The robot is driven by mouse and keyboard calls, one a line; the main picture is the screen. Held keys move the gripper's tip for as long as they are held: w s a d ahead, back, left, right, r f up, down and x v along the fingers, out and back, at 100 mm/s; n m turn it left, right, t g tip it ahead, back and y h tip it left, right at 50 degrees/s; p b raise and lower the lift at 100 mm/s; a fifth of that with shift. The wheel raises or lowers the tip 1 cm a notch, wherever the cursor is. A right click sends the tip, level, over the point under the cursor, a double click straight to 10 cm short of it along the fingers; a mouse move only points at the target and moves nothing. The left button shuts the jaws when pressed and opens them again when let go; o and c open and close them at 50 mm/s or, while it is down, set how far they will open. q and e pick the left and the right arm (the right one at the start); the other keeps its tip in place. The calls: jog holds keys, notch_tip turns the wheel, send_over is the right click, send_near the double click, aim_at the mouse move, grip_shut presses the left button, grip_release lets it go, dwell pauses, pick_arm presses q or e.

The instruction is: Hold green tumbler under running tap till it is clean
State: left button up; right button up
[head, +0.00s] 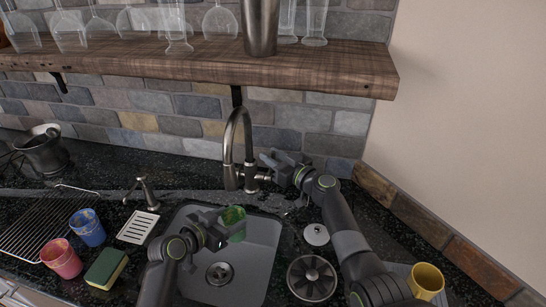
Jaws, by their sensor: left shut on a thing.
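The green tumbler (236,221) is over the sink, tilted, in my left gripper (222,222), which is shut on it. Part of the tumbler is hidden by the fingers. The tall curved metal tap (229,145) stands behind the sink, its spout above and near the tumbler. I can make out no water stream. My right gripper (270,160) is at the tap's right side, just above its side lever (263,176). I cannot tell whether it touches the tap, or how far its fingers are apart.
The grey sink (262,262) has a drain strainer. Left of it are a soap dispenser (144,192), a white slotted dish (138,227), a sponge (106,267), blue (88,228) and pink (62,258) tumblers and a wire rack (35,228). A yellow mug (427,281) is right. A glass-laden shelf (190,64) hangs above.

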grip_shut()
jog(key=shift+s, duration=0.1)
jog(key=shift+s+a+f+n+y, duration=0.1)
jog(key=shift+s+n+y, duration=0.35)
jog(key=shift+n, duration=0.15)
grip_release()
dwell(0.3)
